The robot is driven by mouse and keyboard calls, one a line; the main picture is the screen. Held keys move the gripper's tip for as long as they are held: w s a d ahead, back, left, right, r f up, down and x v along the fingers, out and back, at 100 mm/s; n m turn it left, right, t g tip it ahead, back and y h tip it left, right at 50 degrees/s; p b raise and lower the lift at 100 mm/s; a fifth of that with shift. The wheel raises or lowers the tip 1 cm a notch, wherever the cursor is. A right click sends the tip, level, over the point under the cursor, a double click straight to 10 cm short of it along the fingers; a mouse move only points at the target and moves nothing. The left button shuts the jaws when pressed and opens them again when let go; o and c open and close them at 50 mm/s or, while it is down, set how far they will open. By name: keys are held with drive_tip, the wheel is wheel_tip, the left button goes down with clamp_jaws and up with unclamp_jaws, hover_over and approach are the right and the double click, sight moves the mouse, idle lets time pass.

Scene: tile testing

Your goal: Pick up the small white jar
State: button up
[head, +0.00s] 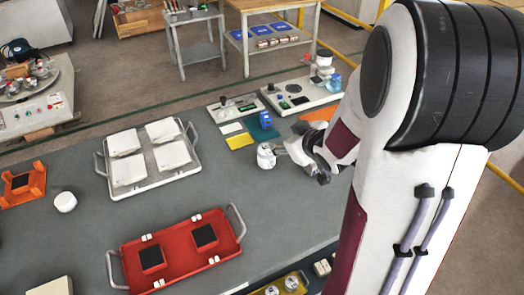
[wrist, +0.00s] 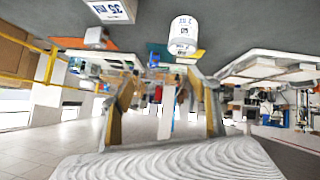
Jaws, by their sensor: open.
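A small white jar (head: 265,157) stands on the grey table near the middle of the head view, just left of my gripper (head: 298,157). In the wrist view, a white cylinder with a dark printed label (wrist: 183,36) shows above and between the fingers of my gripper (wrist: 168,92), apparently the same jar. The fingers are spread, with nothing seen between them. Whether a finger touches the jar cannot be told. Another white round item (head: 64,202) lies at the left of the table.
A white tray (head: 190,184) with several white tiles and a red tray (head: 185,272) with two black squares are on the table. A blue item (head: 266,118) and testing devices (head: 300,95) stand behind the jar. Bare table lies left of the jar.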

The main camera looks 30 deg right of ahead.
sight(267, 154)
drive_tip(key=f+y, duration=0.1)
drive_tip(key=f, duration=0.1)
drive_tip(key=f+t+y, duration=0.1)
drive_tip(key=f, duration=0.1)
drive_tip(key=f+y, duration=0.1)
drive_tip(key=f, duration=0.1)
drive_tip(key=shift+w+n+t, duration=0.3)
drive_tip(key=shift+w+t, duration=0.05)
drive_tip(key=shift+t, duration=0.05)
drive_tip(key=shift+s+a+f+y, duration=0.2)
drive_tip(key=shift+a+f+y, duration=0.05)
drive_tip(key=shift+f+y, duration=0.3)
drive_tip(key=shift+s+a+f+t+y, duration=0.25)
drive_tip(key=shift+a+f+t+y, duration=0.1)
drive_tip(key=shift+t, duration=0.15)
drive_tip(key=shift+x, duration=1.3)
drive_tip(key=shift+w, duration=0.1)
drive_tip(key=shift+f+x, duration=0.2)
drive_tip(key=shift+x, duration=2.35)
drive_tip(key=shift+a, duration=0.1)
drive_tip(key=c, duration=1.3)
